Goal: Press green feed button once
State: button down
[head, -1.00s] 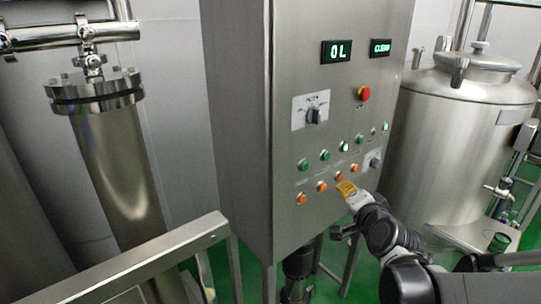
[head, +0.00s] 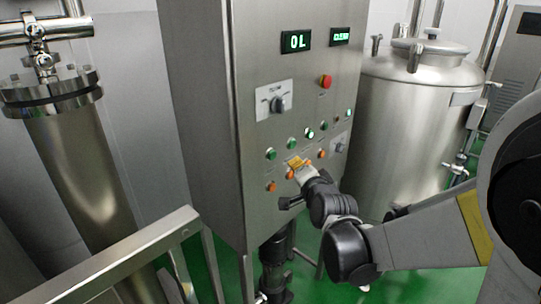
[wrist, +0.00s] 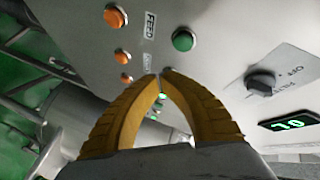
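The leftmost green button (head: 271,154) is on the sloping steel panel, and it shows in the wrist view (wrist: 183,40) above the fingertips. The tips are in front of the panel, between the green and orange rows. I cannot tell whether they touch it.
Orange buttons (head: 272,187) run below the green row. A selector knob (head: 278,104), a red emergency button (head: 325,81) and a green display (head: 296,41) sit higher. A steel tank (head: 405,130) stands right, and a metal rail (head: 140,247) crosses the lower left.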

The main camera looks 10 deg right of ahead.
jog(key=shift+w+a, duration=0.65)
jog(key=shift+w, duration=0.2)
jog(key=shift+w+a, duration=0.6)
jog(key=shift+w, duration=0.25)
jog(key=shift+w+a+b, duration=0.25)
jog(key=shift+w+b, duration=0.1)
jog(key=shift+w, duration=0.05)
jog(key=shift+w+a, duration=0.25)
jog(key=shift+w, duration=0.05)
dwell(0.9)
dwell(0.4)
jog(key=shift+s+d, duration=0.5)
jog(key=shift+s, duration=0.2)
jog(key=s+d, duration=0.1)
jog(key=s, duration=0.1)
jog(key=s+d, duration=0.2)
